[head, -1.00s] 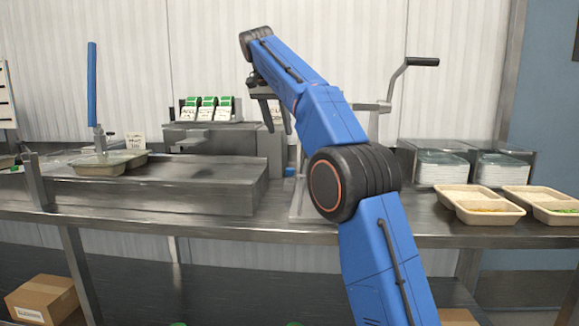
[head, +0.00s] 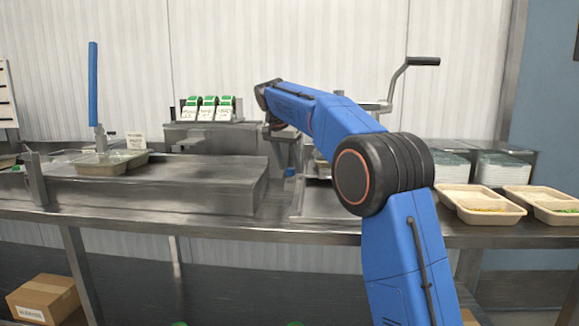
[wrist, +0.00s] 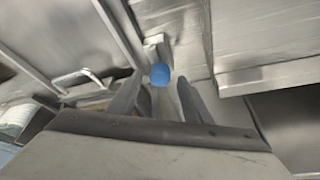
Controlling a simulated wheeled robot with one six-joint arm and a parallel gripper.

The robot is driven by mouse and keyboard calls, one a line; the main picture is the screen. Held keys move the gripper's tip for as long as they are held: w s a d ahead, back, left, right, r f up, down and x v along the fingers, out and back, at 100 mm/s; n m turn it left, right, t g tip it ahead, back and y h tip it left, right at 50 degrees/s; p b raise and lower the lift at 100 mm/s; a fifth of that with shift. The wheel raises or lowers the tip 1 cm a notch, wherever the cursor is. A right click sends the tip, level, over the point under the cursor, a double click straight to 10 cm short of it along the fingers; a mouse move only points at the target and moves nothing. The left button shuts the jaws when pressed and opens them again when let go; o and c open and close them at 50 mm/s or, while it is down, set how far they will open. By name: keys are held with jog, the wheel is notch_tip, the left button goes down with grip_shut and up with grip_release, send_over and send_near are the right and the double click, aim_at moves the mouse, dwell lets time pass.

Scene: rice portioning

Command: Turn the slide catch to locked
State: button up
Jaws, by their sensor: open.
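The slide catch shows as a blue knob (wrist: 160,75) on a grey metal stem in the wrist view. In the head view the blue knob (head: 290,172) is small, at the right end of the grey machine, below my wrist. My gripper (wrist: 159,90) is open, its two fingers on either side of the knob in the wrist picture. I cannot tell whether they touch it or are still above it. In the head view my arm mostly hides the fingers. The catch's position, locked or not, cannot be read.
The grey machine (head: 215,140) carries green-topped packets (head: 208,106). A flat metal deck (head: 150,188) lies left of the knob. A crank handle (head: 422,61) rises behind my arm. Beige trays (head: 478,205) stand at the right. A metal handle (wrist: 80,78) shows at left in the wrist view.

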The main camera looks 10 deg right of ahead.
jog(key=shift+w+d+f, duration=0.1)
jog(key=shift+d+f, duration=0.05)
jog(key=shift+f, duration=0.25)
jog(key=c, duration=1.1)
jog(key=shift+o, duration=0.2)
